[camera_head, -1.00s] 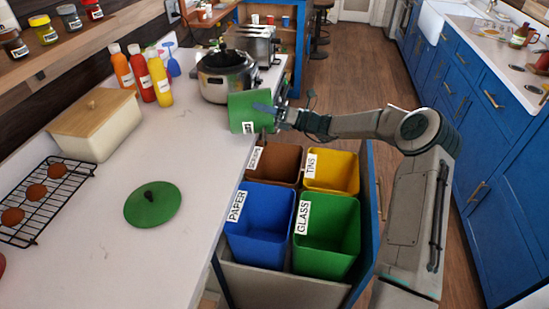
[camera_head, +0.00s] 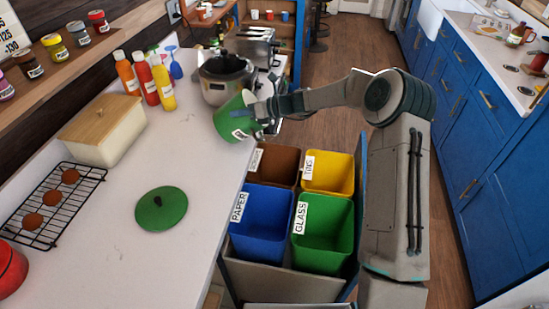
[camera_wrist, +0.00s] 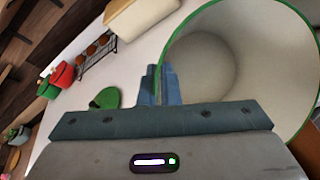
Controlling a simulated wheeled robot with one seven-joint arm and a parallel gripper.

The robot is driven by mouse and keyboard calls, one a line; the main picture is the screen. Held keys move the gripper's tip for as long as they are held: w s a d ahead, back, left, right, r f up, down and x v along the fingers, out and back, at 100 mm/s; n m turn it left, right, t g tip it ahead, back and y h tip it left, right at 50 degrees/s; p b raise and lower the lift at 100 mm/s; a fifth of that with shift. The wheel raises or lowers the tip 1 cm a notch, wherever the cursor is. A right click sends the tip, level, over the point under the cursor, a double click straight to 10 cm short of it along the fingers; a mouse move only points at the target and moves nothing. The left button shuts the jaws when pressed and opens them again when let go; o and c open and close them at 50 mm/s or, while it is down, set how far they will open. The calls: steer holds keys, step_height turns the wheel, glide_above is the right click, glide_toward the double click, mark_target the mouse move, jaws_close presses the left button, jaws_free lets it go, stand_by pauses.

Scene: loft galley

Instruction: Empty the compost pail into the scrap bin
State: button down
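The green compost pail (camera_head: 232,117) is tilted in the air beside the counter edge, close to the brown bin. My gripper (camera_head: 262,110) is shut on its rim; in the wrist view the blue fingers (camera_wrist: 165,86) straddle the green rim. The pail's pale inside (camera_wrist: 215,60) looks bare in the wrist view, though part of it is out of frame. The brown bin (camera_head: 281,163) is the back left bin of the pull-out, its label partly hidden; its contents cannot be seen. The pail's green lid (camera_head: 165,208) lies on the counter.
Yellow tins (camera_head: 330,172), blue paper (camera_head: 262,225) and green glass (camera_head: 322,235) bins share the pull-out. A cooker pot (camera_head: 226,80) stands just behind the pail. Bottles (camera_head: 150,80), a bread box (camera_head: 103,130) and a rack (camera_head: 58,208) stand on the counter.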

mark_target(220, 128)
steer(key=shift+a+r+h+p, duration=0.35)
steer(key=shift+a+h+p, duration=0.45)
steer(key=shift+p, duration=0.85)
steer(key=shift+s+a+f+n+h, duration=0.15)
steer(key=shift+a+f+n+h, duration=0.2)
steer(key=shift+h, duration=0.35)
steer(key=shift+s+a+f+n+h, duration=0.1)
steer(key=shift+a+f+n+h, duration=0.1)
steer(key=shift+a+h, duration=0.85)
steer(key=shift+s+a+f+n+h, duration=0.1)
steer(key=shift+a+n+h, duration=0.05)
steer(key=shift+a+h, duration=0.85)
steer(key=shift+s+a+f+h, duration=0.1)
steer(key=shift+a+f+h, duration=1.4)
steer(key=shift+h, duration=0.25)
